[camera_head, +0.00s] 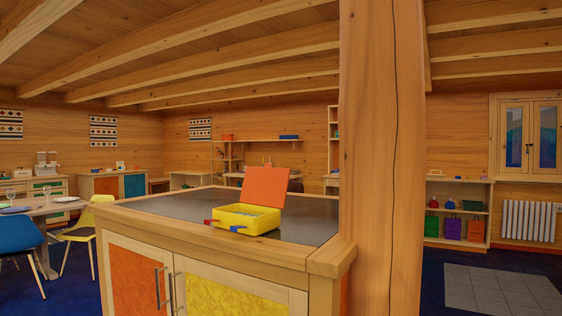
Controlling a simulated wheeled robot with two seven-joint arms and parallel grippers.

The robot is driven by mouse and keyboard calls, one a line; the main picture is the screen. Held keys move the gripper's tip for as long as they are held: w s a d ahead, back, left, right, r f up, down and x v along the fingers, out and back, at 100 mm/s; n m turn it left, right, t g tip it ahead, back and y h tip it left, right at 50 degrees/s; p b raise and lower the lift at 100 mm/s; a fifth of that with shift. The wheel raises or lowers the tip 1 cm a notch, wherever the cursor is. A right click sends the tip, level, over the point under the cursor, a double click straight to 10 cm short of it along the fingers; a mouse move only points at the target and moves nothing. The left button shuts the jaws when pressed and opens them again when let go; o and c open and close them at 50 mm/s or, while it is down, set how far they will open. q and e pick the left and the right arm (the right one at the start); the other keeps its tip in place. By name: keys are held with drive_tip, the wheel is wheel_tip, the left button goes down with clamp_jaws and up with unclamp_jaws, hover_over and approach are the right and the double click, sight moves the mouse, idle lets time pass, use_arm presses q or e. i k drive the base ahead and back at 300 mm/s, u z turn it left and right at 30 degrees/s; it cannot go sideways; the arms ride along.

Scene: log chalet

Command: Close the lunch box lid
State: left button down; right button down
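The lunch box (247,218) is a yellow box standing on the dark top of a wooden cabinet. Its orange lid (265,187) is open and stands up, tilted slightly back, at the box's far side. A small red piece and a small blue piece show at the front left of the box. What lies inside the box is too small to tell. Neither of my grippers shows in the head view.
The cabinet top (180,205) is otherwise clear around the box. A thick wooden post (381,150) stands just right of the cabinet. A dining table (40,208) with yellow (80,232) and blue (20,240) chairs is at left. Blue floor lies between.

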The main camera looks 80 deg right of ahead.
sight(266, 186)
drive_tip(key=z, duration=0.05)
drive_tip(key=i, duration=0.9)
drive_tip(key=z, duration=2.2)
